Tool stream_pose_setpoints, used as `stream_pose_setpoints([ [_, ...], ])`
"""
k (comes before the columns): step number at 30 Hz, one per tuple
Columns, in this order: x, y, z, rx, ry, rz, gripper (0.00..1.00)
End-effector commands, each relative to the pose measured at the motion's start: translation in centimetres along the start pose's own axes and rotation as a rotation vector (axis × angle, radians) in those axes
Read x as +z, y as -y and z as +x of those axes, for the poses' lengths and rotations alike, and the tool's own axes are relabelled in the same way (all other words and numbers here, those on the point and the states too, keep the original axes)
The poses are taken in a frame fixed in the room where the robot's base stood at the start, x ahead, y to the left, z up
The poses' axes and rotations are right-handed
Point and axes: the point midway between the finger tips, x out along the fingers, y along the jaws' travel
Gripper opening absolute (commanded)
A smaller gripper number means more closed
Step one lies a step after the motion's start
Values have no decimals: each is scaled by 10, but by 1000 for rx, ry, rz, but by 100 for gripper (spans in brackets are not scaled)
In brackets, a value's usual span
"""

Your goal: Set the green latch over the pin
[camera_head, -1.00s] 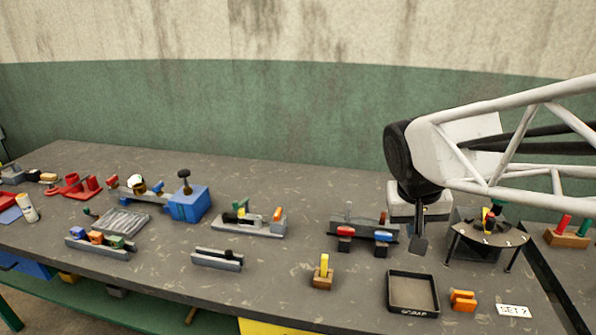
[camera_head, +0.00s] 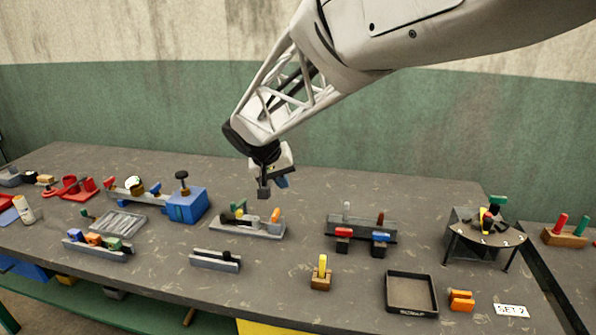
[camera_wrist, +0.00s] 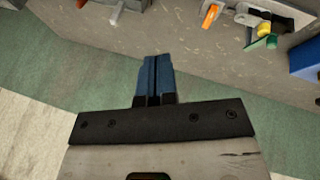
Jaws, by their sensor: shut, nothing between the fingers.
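A grey fixture (camera_head: 225,224) at the middle of the bench carries a small green part (camera_head: 240,206), which I take to be the green latch, and an orange peg (camera_head: 276,214) at its right end.
A blue block (camera_head: 187,205) with a black knob stands left of the fixture. A grey rack (camera_head: 362,228) with red and blue parts is to the right. A low grey rail (camera_head: 216,260) lies in front. A black tray (camera_head: 411,309) is at front right. The bench behind is clear.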

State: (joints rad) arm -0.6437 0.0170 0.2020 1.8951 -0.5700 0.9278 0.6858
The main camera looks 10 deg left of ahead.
Motion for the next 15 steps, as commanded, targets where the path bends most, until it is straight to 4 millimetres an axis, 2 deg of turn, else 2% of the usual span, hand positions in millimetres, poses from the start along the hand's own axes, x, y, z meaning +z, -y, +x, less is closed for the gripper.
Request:
stream_pose_setpoints([
  [1,-8,21,2,4,-10,-13,0],
  [6,-32,84,6,20,-53,-45,0],
  [15,-57,204,10,36,-138,-95,0],
])
